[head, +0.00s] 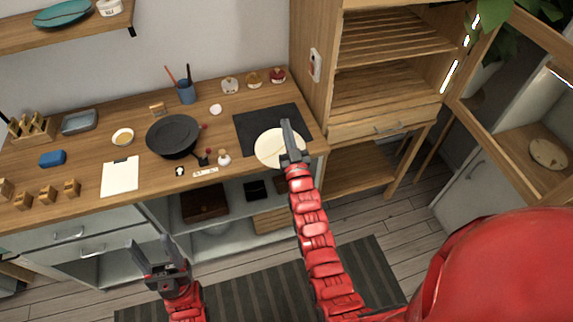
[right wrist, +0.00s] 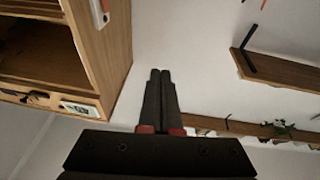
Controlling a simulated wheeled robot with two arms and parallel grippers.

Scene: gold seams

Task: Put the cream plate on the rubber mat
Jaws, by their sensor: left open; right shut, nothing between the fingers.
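The cream plate (head: 268,150) lies flat at the front part of the black rubber mat (head: 258,120), overlapping it in the head view. Its near rim reaches past the mat's front edge. A thin line crosses the plate. My right gripper (head: 288,124) is shut and empty, in front of the plate's right part, which it hides; whether it touches the plate I cannot tell. In the right wrist view its closed fingers (right wrist: 160,75) point toward the wall, with no plate visible. My left gripper (head: 152,243) is open and empty, low in front of the counter.
A black pan (head: 172,136) stands left of the mat, with small jars (head: 253,79) behind and a blue pen cup (head: 186,92). A wooden cabinet (head: 385,70) rises at the right. A round plate-like thing (head: 548,154) stands in the open side cabinet. The mat's rear part is bare.

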